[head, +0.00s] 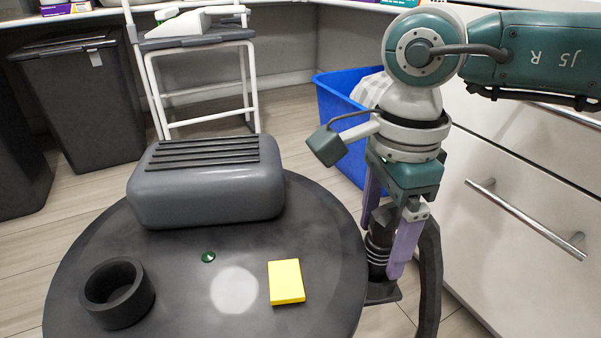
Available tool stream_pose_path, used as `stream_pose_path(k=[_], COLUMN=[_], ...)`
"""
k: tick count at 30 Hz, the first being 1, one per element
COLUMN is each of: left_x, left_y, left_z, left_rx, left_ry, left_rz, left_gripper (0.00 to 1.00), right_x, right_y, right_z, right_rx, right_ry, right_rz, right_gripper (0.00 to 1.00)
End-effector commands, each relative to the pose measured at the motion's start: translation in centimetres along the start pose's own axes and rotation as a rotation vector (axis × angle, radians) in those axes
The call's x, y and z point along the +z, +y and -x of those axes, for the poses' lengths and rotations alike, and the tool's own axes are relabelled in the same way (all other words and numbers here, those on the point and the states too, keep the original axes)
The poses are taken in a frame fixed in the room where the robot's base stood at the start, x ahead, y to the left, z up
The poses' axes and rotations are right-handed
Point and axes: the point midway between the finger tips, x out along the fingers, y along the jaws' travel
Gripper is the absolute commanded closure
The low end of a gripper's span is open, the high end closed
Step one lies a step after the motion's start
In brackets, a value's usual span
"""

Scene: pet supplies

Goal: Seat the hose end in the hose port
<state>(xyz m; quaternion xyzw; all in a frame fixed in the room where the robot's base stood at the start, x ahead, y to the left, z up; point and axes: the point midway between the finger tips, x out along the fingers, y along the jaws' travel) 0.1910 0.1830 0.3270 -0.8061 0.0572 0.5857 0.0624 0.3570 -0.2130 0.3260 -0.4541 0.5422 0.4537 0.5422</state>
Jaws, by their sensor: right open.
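My right gripper (385,238) points down just beyond the right edge of the round table, with its two purple fingers apart. A black ribbed hose end (379,251) shows between and behind the fingers; I cannot tell whether they touch it. A thick dark hose (430,275) runs down beside it on the right. A short black open-topped ring (117,294), which looks like the hose port, stands at the table's front left, and nothing shows inside it. My left gripper is not in view.
The round dark table (200,300) carries a grey box with a ridged top (208,190), a small green disc (208,257) and a yellow block (286,282). A blue bin (340,95) stands behind my right arm. White drawers (535,190) are close on the right.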

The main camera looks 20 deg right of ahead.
Motion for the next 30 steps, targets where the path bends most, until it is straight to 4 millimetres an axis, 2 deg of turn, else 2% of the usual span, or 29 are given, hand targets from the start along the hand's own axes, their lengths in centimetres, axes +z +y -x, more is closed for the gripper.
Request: stream_pose_path(k=[1, 3, 11, 30], left_x=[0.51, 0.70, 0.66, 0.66], left_y=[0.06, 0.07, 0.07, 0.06], left_z=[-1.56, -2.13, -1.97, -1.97], left_rx=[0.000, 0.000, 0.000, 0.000], left_ry=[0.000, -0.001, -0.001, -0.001], left_rz=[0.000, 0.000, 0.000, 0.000], left_gripper=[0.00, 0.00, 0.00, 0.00], right_x=[0.04, 0.02, 0.02, 0.02], right_y=[-0.04, -0.03, -0.04, -0.03], right_z=[-1.69, -2.46, -2.38, -2.38], right_rx=[0.001, 0.001, 0.000, 0.000], right_ry=[0.000, 0.000, 0.000, 0.000], right_rz=[0.000, -0.001, -0.001, -0.001], right_gripper=[0.17, 0.17, 0.17, 0.88])
